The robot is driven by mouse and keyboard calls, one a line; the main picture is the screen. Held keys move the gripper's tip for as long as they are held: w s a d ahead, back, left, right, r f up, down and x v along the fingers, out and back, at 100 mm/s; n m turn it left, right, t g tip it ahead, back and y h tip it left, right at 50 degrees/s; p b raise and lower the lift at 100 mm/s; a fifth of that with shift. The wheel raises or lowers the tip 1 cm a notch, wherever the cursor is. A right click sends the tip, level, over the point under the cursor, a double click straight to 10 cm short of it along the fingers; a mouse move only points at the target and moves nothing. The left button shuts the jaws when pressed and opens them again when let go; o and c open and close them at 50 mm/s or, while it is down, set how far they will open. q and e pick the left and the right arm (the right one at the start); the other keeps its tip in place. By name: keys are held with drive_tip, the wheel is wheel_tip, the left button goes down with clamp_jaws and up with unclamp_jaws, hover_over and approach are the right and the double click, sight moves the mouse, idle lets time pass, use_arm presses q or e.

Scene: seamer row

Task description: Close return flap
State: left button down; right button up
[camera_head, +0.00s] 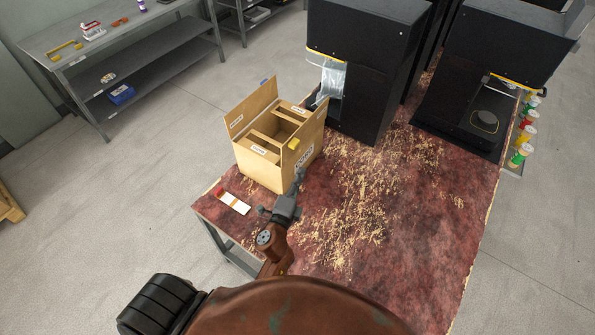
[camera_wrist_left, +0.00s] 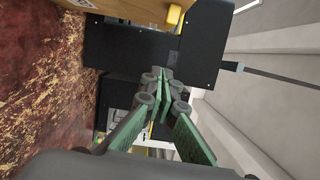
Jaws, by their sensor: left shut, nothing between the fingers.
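A tan box (camera_head: 262,165) with divided compartments stands on the worn red table. One upright panel or flap (camera_head: 250,109) with a white label rises at its left side. Another raised panel (camera_head: 314,127) stands at its right side; I cannot tell which is the return flap. A yellow tab (camera_head: 294,144) sits near the box's front right top. My left gripper (camera_head: 299,177) is shut and empty, close to the box's front right corner; contact cannot be told. In the left wrist view, its closed fingers (camera_wrist_left: 164,88) point toward black machines, with the box's edge (camera_wrist_left: 130,9) and yellow tab (camera_wrist_left: 174,15) above.
Black machines (camera_head: 366,70) stand behind and right of the box, one with a clear bag (camera_head: 331,78). A white and orange card (camera_head: 234,202) lies at the table's left edge. Wood shavings (camera_head: 350,215) cover the middle. The table's front right (camera_head: 425,255) is clear.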

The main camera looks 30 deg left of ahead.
use_arm(q)
drive_tip(key=w+a+p, duration=0.1)
drive_tip(key=w+a, duration=0.4)
drive_tip(key=w, duration=0.3)
drive_tip(key=shift+r+p, duration=0.15)
drive_tip(key=shift+p, duration=0.25)
drive_tip(key=shift+w, duration=0.1)
